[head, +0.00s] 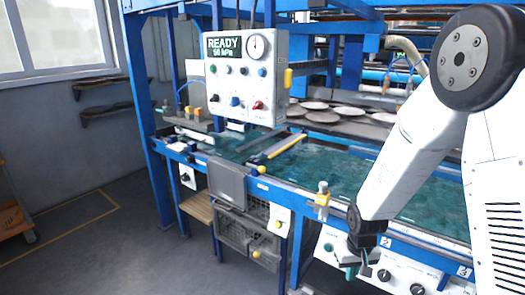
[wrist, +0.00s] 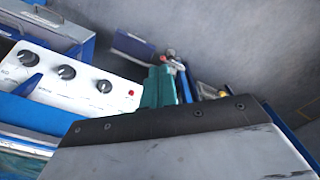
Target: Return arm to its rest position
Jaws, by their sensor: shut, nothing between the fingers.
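My white arm (head: 418,140) reaches down from the right side of the head view. My gripper (head: 360,271) hangs at its end, pointing down, beside the front of the machine near the white knob panel (head: 396,277). Its teal fingertips are close together with nothing held. In the wrist view the gripper (wrist: 164,86) shows its teal fingers together, beyond a dark bracket. The knob panel (wrist: 75,78) lies to their left in that view. Whether the gripper touches the panel is unclear.
The blue-framed dryer has a teal water bath (head: 330,165) and several pale plates (head: 345,112) behind it. A control box (head: 245,75) reading "READY" stands above the bath.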

